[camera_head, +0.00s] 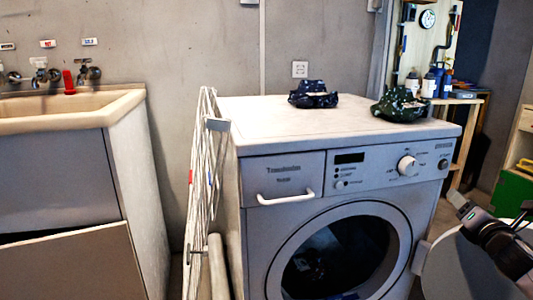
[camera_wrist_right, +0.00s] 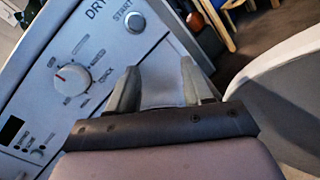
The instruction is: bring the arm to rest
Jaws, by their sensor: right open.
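My right gripper (camera_head: 464,207) comes in from the lower right in the head view. It is in front of the right side of the washing machine (camera_head: 225,135). In the wrist view the gripper (camera_wrist_right: 160,84) has its two fingers apart with nothing between them. The machine's control panel, with a dial (camera_wrist_right: 72,79) and a start button (camera_wrist_right: 135,22), shows behind and to the left of the fingers. My left gripper is not in view.
A grey round panel (camera_head: 450,270), apparently the machine's open door, is just below my right gripper. Two dark patterned cloths (camera_head: 313,95) (camera_head: 400,105) lie on top of the machine. A folded drying rack (camera_head: 203,165) and a sink (camera_head: 70,118) stand left.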

